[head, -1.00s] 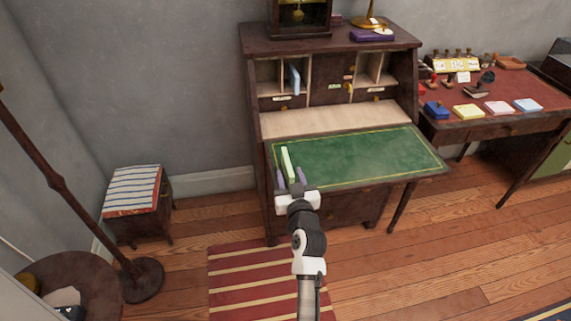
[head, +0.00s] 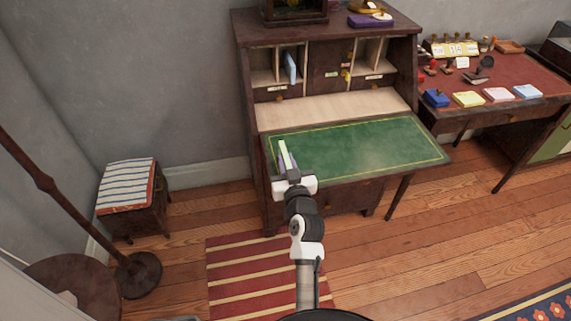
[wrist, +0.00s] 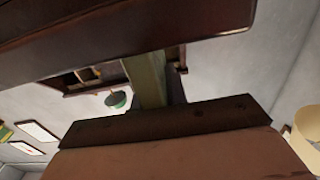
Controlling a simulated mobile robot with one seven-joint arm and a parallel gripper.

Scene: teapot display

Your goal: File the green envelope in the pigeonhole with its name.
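The green envelope (head: 285,154) is a thin, pale green upright strip at the left front of the green writing surface. My gripper (head: 287,164) is at its near end, with its purplish fingers on both sides of the strip. Whether they press on it is too small to tell. In the wrist view the envelope (wrist: 148,78) is a green band between dark wooden parts, and these hide much of the rest. The pigeonholes (head: 367,58) are in the upper part of the desk, with small pale labels (head: 276,89) below them, too small to read. A light blue envelope (head: 291,67) stands in the left pigeonholes.
The desk's green writing surface (head: 370,150) is otherwise clear. A side desk (head: 505,72) at the right holds stamps and colored pads. A striped-top stool (head: 127,187) and a floor lamp base (head: 139,274) are at the left. A striped rug (head: 250,275) lies in front.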

